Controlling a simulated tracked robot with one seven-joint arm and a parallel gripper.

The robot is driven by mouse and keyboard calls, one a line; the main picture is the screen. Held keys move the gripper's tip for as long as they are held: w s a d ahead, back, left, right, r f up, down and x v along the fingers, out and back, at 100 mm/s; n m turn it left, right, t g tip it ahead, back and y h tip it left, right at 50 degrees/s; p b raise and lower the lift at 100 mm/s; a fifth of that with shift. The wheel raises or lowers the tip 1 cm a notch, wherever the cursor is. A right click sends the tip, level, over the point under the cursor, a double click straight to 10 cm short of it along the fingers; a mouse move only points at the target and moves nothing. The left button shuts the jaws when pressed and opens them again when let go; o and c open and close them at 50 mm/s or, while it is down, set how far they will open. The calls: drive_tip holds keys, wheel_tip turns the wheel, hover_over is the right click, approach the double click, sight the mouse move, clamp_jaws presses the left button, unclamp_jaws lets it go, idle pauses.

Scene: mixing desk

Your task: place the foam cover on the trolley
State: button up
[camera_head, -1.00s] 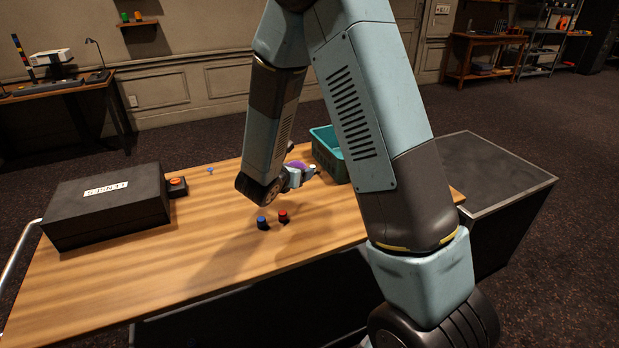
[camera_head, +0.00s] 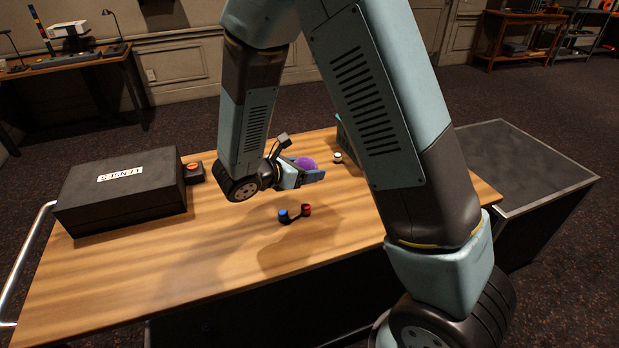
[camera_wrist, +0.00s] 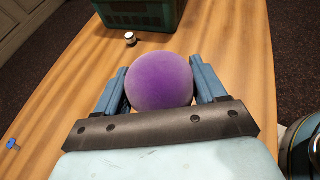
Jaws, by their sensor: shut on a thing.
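The foam cover is a purple ball (camera_head: 308,162); the wrist view shows it large (camera_wrist: 160,80). My gripper (camera_head: 314,174) is shut on it, with one blue finger on each side in the wrist view (camera_wrist: 159,72). The ball appears held above the wooden top, with a shadow below and to the right. A wooden-topped unit (camera_head: 130,285) has a metal side handle, and a dark grey-topped unit (camera_head: 530,165) with a metal rim stands at its right. I cannot tell which one is the trolley.
A black labelled case (camera_head: 120,190) and an orange-topped button box (camera_head: 194,170) stand left. Blue (camera_head: 284,215) and red (camera_head: 305,210) knobs sit in front of my gripper. A white-topped knob (camera_head: 337,157) and green basket (camera_wrist: 140,14) lie beyond. The grey top is clear.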

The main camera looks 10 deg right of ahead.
drive_tip(key=w+f, duration=0.6)
drive_tip(key=w, duration=0.1)
drive_tip(key=shift+w+f, duration=0.1)
drive_tip(key=shift+w, duration=0.1)
drive_tip(key=shift+w+d+f, duration=0.1)
drive_tip(key=shift+w+f, duration=0.55)
drive_tip(key=shift+f, duration=1.6)
drive_tip(key=o, duration=1)
